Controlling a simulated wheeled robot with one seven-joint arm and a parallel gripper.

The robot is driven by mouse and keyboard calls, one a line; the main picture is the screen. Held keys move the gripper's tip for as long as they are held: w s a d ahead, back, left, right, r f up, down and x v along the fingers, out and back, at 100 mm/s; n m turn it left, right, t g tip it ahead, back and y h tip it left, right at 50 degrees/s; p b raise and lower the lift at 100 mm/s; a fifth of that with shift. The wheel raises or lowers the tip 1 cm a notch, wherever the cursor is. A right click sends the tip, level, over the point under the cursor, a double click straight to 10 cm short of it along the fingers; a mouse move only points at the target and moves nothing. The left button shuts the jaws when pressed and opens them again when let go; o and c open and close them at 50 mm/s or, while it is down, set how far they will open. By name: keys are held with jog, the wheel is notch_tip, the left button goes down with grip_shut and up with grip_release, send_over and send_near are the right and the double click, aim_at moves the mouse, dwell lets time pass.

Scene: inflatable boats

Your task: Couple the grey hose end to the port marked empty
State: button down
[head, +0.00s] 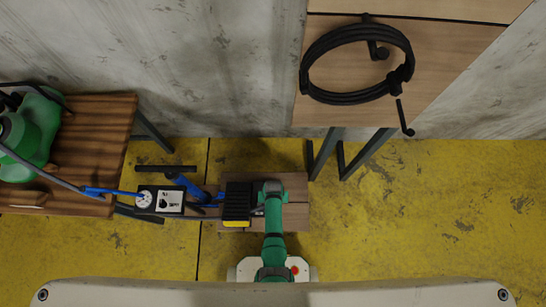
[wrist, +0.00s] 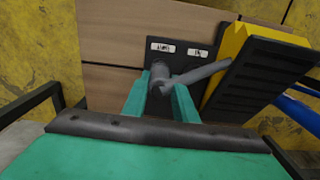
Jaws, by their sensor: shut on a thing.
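My gripper (wrist: 163,86) is shut on the grey hose end (wrist: 159,74) between its two green fingers. The grey hose runs from there to the right, to the yellow and black pump-like box (wrist: 246,68). Just beyond is a dark plate (wrist: 177,62) with two small white labels, too blurred for me to read. The hose end hides the plate below the left label (wrist: 162,47), so I cannot tell whether it touches a port. In the head view my gripper (head: 272,188) is over the wooden bench beside the box (head: 237,203).
The low wooden bench (head: 297,184) stands on the yellow floor. Left of the box are a gauge unit (head: 170,200) and blue hoses.

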jog(key=shift+w, duration=0.1)
jog(key=c, duration=1.4)
grip_release()
jog(key=shift+o, duration=0.2)
